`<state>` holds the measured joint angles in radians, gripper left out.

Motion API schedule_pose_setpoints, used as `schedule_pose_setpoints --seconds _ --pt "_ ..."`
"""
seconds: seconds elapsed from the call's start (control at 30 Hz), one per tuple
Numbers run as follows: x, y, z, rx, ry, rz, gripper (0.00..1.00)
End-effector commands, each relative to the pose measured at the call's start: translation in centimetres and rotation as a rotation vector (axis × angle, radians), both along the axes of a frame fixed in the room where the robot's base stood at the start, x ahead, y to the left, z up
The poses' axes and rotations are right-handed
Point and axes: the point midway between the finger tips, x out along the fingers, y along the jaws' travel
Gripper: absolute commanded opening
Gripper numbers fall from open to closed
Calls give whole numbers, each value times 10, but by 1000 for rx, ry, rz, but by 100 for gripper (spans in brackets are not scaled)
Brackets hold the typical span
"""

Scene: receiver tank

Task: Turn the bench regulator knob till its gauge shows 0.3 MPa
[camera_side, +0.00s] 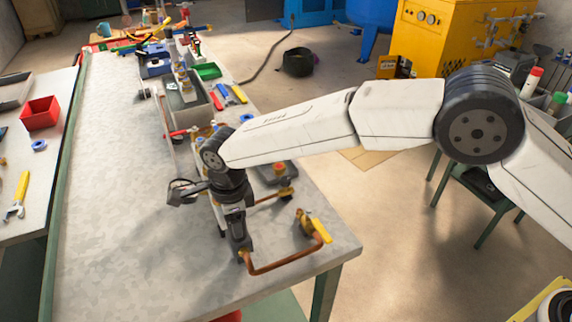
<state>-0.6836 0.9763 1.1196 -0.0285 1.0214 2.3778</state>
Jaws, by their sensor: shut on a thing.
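My gripper (240,246) points down over the near right part of the bench (120,190). Its dark jaws are shut on what appears to be the regulator knob, which the jaws and wrist hide. The regulator body is mostly hidden behind the gripper as well. A copper pipe (285,264) starts at the gripper's fingertips and bends right and up to a valve with a yellow lever (321,231). A second brass pipe fitting (285,193) runs in behind the wrist. The gauge face and its reading cannot be made out from here.
Behind my wrist, the bench's right edge holds a grey bin (187,112), a green tray (208,71) and several tools. The bench middle is clear.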

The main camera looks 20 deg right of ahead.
Motion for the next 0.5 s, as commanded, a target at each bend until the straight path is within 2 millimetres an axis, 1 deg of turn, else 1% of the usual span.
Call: schedule_pose_setpoints --seconds 0.2,0.5 --pt "1 -1 0 -1 -2 -114 0" --pt "1 -1 0 0 -2 -167 0"
